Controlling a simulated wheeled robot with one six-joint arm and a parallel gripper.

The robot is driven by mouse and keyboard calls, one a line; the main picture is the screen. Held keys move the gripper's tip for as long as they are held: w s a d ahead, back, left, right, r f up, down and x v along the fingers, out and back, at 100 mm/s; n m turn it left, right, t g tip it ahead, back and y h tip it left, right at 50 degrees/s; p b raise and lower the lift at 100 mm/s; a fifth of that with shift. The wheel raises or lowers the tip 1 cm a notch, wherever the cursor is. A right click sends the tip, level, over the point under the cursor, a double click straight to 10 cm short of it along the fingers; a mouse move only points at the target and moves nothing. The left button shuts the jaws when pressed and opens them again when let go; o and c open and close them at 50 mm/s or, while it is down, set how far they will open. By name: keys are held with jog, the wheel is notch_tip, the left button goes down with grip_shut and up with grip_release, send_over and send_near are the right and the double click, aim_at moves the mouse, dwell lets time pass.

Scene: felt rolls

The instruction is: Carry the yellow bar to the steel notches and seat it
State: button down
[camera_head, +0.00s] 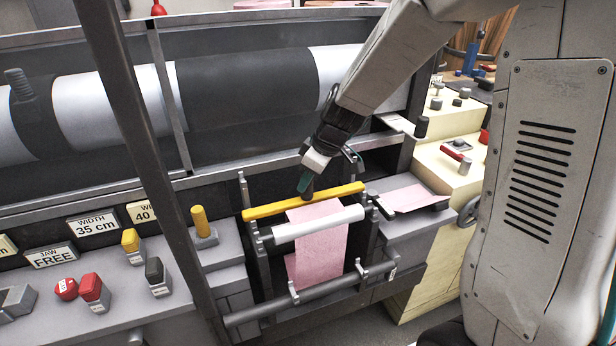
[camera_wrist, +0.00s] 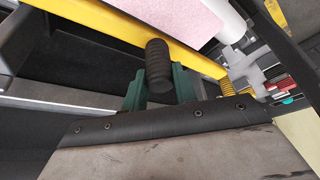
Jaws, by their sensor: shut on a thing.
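The yellow bar (camera_head: 267,210) spans left to right above the white roller (camera_head: 318,224), nearly level. A dark ribbed knob (camera_wrist: 158,65) stands at its middle. My gripper (camera_head: 308,186) is shut on this knob, with teal fingers on either side of it. The bar also shows in the wrist view (camera_wrist: 108,30), running diagonally behind the knob. Steel uprights with prongs stand near the bar's ends, the left one (camera_head: 244,190) close to its left end. I cannot tell whether the bar touches any notch.
Pink felt (camera_head: 318,262) hangs over the white roller, above a lower grey rod (camera_head: 325,287). A large dark and white roll (camera_head: 245,85) lies behind. A ledge with a yellow-topped post (camera_head: 200,222) is left; cream cabinets (camera_head: 445,165) are right.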

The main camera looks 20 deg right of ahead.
jog(key=shift+f, duration=0.45)
dwell(0.3)
jog(key=c, duration=1)
grip_release()
jog(key=shift+c, duration=0.2)
jog(key=v, duration=0.7)
jog(key=shift+r, duration=0.35)
jog(key=shift+s+d, duration=0.1)
jog(key=shift+s, duration=0.05)
